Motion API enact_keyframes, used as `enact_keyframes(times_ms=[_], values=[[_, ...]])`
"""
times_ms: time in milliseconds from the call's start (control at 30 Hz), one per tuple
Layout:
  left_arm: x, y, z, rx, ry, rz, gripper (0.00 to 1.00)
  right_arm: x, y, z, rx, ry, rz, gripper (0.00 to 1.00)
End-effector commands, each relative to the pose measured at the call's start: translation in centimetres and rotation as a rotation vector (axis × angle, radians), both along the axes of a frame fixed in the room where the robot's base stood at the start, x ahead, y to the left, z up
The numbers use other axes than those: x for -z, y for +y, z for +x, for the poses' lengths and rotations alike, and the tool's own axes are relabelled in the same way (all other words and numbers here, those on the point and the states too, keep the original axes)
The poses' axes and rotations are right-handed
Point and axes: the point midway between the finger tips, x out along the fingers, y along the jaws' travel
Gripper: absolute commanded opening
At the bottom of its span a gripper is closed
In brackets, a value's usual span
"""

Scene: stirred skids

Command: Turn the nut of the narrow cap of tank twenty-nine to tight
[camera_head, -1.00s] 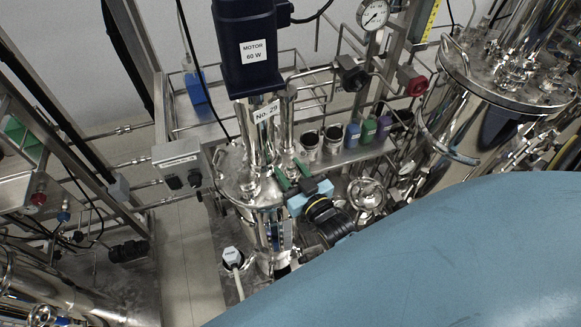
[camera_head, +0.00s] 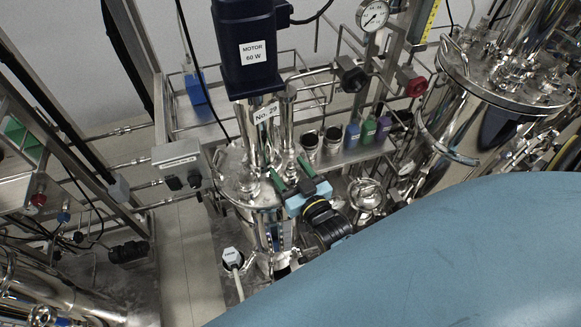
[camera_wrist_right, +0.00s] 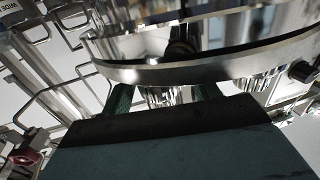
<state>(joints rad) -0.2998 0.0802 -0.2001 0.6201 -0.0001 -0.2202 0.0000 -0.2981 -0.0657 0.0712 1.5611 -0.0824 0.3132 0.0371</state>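Tank twenty-nine is a polished steel vessel (camera_head: 258,228) with a flat lid (camera_head: 235,180), below a "No. 29" label (camera_head: 266,112). My right gripper (camera_head: 291,173) is at the right edge of this lid, its green fingers apart. In the right wrist view the two fingers (camera_wrist_right: 164,92) point up toward the underside of a shiny steel rim (camera_wrist_right: 200,68). A small bright metal part (camera_wrist_right: 162,96) shows between them; I cannot tell whether they touch it. I cannot make out the narrow cap's nut for sure. My left gripper is not in view.
A dark blue motor (camera_head: 246,50) stands above the tank. A grey box (camera_head: 180,156) sits left of the lid. Coloured bottles (camera_head: 369,129) and dark-topped cups stand on a shelf behind. A larger steel tank (camera_head: 470,110) is at right. Pipes crowd the space.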

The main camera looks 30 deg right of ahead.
Motion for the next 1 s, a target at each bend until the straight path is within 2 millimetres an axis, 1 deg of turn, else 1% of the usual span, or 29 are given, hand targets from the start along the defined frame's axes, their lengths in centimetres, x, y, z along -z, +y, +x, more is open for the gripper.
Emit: enact_keyframes(times_ms=[200,267,333,433,600,800,900,1000], values=[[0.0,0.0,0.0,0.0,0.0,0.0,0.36,0.1,0.0,-0.2,-0.001,0.001,0.0,0.61],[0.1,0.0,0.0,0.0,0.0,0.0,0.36,0.1,0.0,-0.6,-0.001,0.002,0.0,0.61],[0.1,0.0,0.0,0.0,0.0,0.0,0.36,0.2,0.1,-1.4,-0.001,0.003,0.0,0.61],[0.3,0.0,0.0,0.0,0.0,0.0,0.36,0.2,0.2,-3.1,0.0,0.003,0.0,0.61],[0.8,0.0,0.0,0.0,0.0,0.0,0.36,0.3,0.4,-7.0,0.0,0.005,0.0,0.61],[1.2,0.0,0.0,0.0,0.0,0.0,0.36,0.2,0.7,-10.9,0.0,0.004,-0.001,0.61],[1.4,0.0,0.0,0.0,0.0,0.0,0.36,0.2,0.8,-12.2,0.0,0.003,0.0,0.61],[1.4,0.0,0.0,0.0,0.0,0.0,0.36,0.1,0.8,-13.0,0.0,0.002,0.0,0.61]])
